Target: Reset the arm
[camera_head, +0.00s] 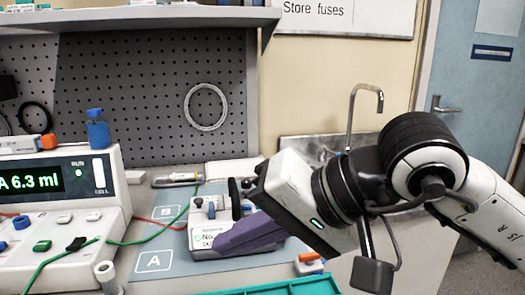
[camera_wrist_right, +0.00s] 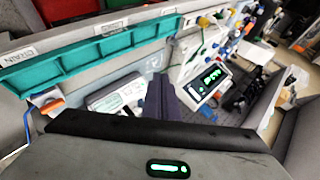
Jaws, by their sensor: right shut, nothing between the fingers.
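My right gripper (camera_head: 222,243) reaches in from the right with its dark purple fingers shut and empty. The fingers are in front of a small grey-white device (camera_head: 203,213) on the bench and hide part of it; I cannot tell whether they touch it. In the right wrist view the shut fingers (camera_wrist_right: 166,85) point between that device (camera_wrist_right: 118,95) and the infusion pump (camera_wrist_right: 195,60). The pump's display (camera_head: 31,181) at the left reads "A 6.3 ml". My left gripper is not in view.
A teal tray (camera_head: 290,287) is at the front edge. A pegboard (camera_head: 150,90) stands behind. A tap (camera_head: 350,115) and sink are at the back right.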

